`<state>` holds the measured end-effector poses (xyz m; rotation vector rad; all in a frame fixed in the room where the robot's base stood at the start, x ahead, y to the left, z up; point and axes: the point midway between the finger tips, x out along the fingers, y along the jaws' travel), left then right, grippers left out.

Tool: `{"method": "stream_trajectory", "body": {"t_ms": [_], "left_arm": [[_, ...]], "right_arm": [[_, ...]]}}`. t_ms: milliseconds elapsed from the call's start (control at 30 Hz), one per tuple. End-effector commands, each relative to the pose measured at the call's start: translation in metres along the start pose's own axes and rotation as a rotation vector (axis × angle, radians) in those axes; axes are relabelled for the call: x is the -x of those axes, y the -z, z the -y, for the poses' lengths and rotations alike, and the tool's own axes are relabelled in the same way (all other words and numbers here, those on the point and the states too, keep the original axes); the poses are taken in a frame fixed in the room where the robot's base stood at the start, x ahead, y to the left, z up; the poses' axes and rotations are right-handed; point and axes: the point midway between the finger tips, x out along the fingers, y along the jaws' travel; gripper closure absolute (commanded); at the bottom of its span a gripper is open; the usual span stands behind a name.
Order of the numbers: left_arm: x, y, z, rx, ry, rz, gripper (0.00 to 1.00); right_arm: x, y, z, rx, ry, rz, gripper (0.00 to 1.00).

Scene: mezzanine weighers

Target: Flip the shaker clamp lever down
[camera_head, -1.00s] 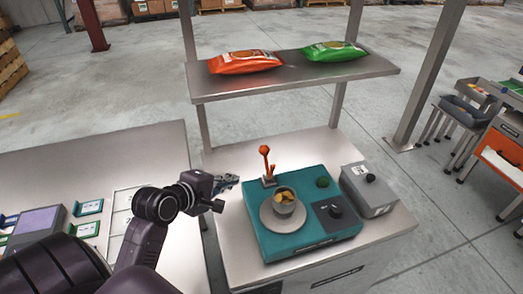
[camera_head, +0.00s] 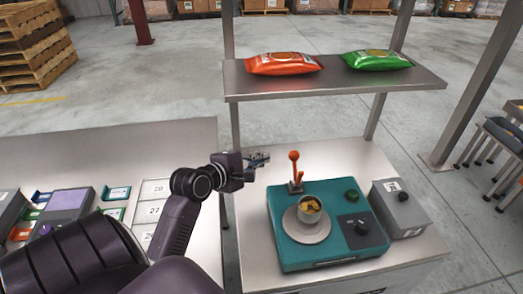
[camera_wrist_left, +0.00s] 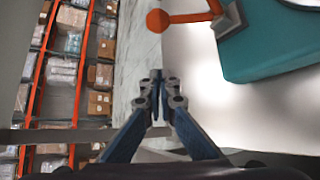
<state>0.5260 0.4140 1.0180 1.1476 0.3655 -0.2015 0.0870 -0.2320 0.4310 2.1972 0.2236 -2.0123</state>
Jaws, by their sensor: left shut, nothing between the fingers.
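The orange clamp lever (camera_head: 295,168) stands upright at the back left of the teal shaker (camera_head: 290,245). A metal cup (camera_head: 308,212) with yellowish contents sits on the shaker's round plate. In the left wrist view the lever's ball end (camera_wrist_left: 158,20) and arm show at the top, with the teal shaker body (camera_wrist_left: 270,45) at right. My left gripper (camera_head: 265,157) is to the left of the lever and apart from it. Its fingers (camera_wrist_left: 156,80) are shut and empty in the wrist view. My right gripper is not in view.
A shelf (camera_head: 330,84) above the bench holds an orange bag (camera_head: 283,64) and a green bag (camera_head: 377,61). A table with numbered squares (camera_head: 153,210) is at left.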

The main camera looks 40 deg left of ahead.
Motion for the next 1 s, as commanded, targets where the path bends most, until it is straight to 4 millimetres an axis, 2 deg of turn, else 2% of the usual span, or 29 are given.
{"method": "stream_trajectory", "body": {"t_ms": [100,367,500,600,1000], "left_arm": [[-0.023,-0.001,-0.002,-0.001,0.001,0.001,1.00],[-0.067,-0.001,-0.001,-0.002,0.001,0.000,1.00],[-0.058,-0.023,-0.003,-0.002,0.001,0.002,1.00],[-0.055,-0.032,-0.002,-0.001,0.001,0.001,1.00],[-0.053,-0.038,0.000,-0.002,0.001,0.000,1.00]], "right_arm": [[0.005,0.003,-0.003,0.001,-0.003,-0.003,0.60],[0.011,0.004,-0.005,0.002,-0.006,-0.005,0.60],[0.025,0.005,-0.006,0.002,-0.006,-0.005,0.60],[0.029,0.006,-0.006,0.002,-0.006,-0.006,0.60],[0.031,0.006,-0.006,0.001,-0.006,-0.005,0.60]]}}
